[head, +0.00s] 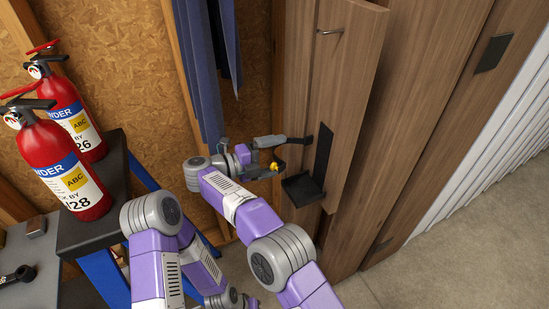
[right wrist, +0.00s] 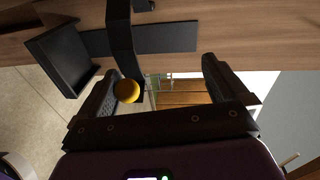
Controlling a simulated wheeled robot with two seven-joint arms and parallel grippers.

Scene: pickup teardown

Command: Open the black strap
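A black strap (right wrist: 122,40) shows in the right wrist view, standing out from a black plate (right wrist: 168,38) on the wooden panel. A yellow ball (right wrist: 127,91) is at its near end. The plate (head: 323,152) is upright in the head view, with the yellow ball (head: 274,167) left of it. My right gripper (right wrist: 163,82) is open, also seen in the head view (head: 275,158). The strap end and ball lie between its fingers, nearer the left one; I cannot tell whether they touch. My left arm is low in the head view; its gripper (head: 245,301) is barely visible at the bottom edge.
A metal handle (head: 330,31) is above. Two red fire extinguishers (head: 62,170) stand on a black-topped stand (head: 100,225) at left. Blue cloth (head: 207,70) hangs behind my right gripper. Floor at right is clear.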

